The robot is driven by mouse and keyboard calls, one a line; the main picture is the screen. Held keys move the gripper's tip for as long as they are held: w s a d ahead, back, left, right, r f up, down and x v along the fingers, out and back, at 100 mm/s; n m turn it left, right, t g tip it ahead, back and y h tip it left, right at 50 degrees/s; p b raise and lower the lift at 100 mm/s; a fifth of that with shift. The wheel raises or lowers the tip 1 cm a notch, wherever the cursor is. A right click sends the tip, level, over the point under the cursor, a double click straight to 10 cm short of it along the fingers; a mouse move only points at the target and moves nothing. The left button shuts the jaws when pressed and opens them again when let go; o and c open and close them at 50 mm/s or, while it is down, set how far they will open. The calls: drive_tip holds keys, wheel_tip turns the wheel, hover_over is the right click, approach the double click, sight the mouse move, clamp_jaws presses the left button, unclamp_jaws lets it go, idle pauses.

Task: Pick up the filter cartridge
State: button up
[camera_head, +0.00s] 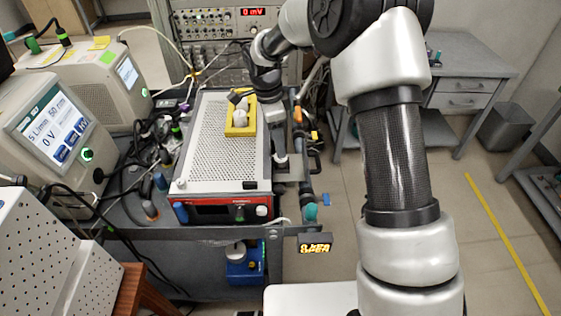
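A yellow holder (232,130) sits on the perforated top of the red-and-white instrument. A small white rounded piece (240,117) stands in the holder and looks like the filter cartridge, though it is too small to be sure. My arm reaches over from the right, and my dark gripper (240,97) is at the far end of the holder, close to the white piece. The fingertips are small and partly hidden, so I cannot tell whether they touch it or how far apart they are.
The red-and-white instrument (205,150) stands on a dark bench crowded with cables. Two beige units with screens (55,125) stand at left. A rack with a red display (225,30) is behind. A small sign (315,245) hangs at the bench's front. Open floor lies right.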

sight(281, 162)
drive_tip(key=shift+w+d+f, duration=0.1)
drive_tip(key=shift+d+f, duration=0.1)
drive_tip(key=shift+f, duration=1.2)
drive_tip(key=shift+d+f, duration=0.15)
drive_tip(key=shift+f, duration=1.25)
drive_tip(key=c, duration=1.2)
drive_tip(key=shift+o, duration=0.2)
